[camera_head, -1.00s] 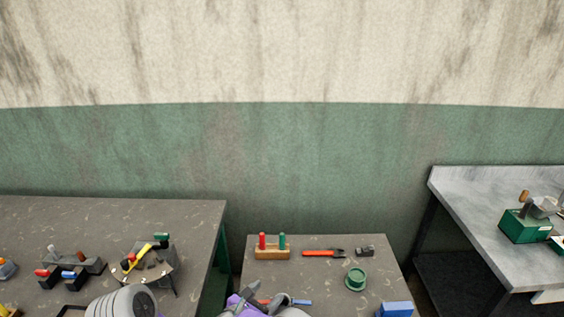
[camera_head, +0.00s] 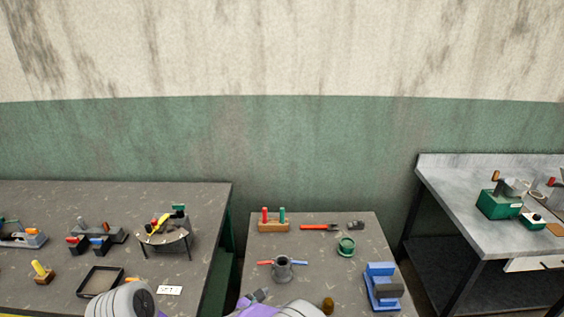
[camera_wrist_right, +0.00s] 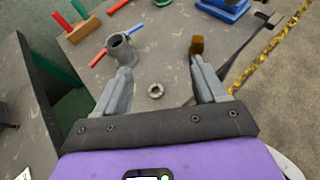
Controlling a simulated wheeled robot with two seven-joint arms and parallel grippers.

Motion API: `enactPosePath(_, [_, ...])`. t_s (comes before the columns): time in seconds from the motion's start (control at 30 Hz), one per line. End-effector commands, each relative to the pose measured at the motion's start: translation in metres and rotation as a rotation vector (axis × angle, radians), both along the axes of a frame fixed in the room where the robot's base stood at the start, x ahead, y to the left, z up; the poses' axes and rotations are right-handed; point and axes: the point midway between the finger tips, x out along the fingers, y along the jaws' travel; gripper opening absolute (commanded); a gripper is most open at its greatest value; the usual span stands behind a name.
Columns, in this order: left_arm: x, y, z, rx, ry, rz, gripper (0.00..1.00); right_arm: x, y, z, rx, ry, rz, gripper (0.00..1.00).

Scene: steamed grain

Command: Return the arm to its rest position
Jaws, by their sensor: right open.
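My right gripper (camera_wrist_right: 163,85) is open in the right wrist view, its two grey fingers spread with nothing gripped between them. A grey rounded link of my own arm shows at the bottom left. My left gripper is not in view.
The middle table holds a wooden block with red and green pegs (camera_head: 273,222), a red tool (camera_head: 318,227), a green round part (camera_head: 346,246), a blue device (camera_head: 382,287) and a small brown object (camera_head: 328,305). A cluttered left table (camera_head: 200,200) and grey right bench (camera_head: 450,200) flank it.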

Motion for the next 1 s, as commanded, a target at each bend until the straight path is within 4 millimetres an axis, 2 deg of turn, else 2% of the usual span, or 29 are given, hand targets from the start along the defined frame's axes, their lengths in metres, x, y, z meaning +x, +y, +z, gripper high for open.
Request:
enactPosePath(0.03, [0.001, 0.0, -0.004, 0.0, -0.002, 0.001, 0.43, -0.003, -0.011, -0.016, 0.028, 0.036, -0.033, 0.71])
enactPosePath(0.17, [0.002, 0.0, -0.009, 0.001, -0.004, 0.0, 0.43, -0.017, -0.032, -0.055, 0.118, 0.131, -0.12, 0.71])
enactPosePath(0.27, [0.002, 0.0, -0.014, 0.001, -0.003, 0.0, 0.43, -0.033, -0.049, -0.088, 0.207, 0.211, -0.208, 0.71])
enactPosePath(0.37, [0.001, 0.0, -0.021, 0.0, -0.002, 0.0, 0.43, -0.059, -0.068, -0.129, 0.328, 0.308, -0.339, 0.71])
enactPosePath(0.47, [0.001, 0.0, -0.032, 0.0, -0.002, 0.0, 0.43, -0.101, -0.087, -0.18, 0.511, 0.419, -0.559, 0.71])
enactPosePath(0.5, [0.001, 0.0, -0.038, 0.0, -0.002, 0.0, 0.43, -0.123, -0.092, -0.202, 0.607, 0.462, -0.682, 0.71])
enactPosePath(0.6, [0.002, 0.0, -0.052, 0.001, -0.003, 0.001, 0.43, -0.174, -0.093, -0.246, 0.873, 0.523, -1.049, 0.71])
enactPosePath(0.63, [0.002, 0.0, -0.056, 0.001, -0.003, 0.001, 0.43, -0.186, -0.091, -0.255, 0.949, 0.523, -1.163, 0.71])
enactPosePath(0.7, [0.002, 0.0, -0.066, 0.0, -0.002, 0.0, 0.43, -0.207, -0.087, -0.272, 1.119, 0.489, -1.438, 0.71])
enactPosePath(0.77, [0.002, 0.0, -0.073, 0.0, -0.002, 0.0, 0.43, -0.217, -0.084, -0.283, 1.246, 0.422, -1.672, 0.71])
enactPosePath(0.9, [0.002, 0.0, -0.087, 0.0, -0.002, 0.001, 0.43, -0.223, -0.094, -0.302, 1.45, 0.166, -2.138, 0.71])
enactPosePath(1.0, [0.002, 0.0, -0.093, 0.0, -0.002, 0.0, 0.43, -0.224, -0.108, -0.311, 1.521, -0.028, -2.353, 0.71])
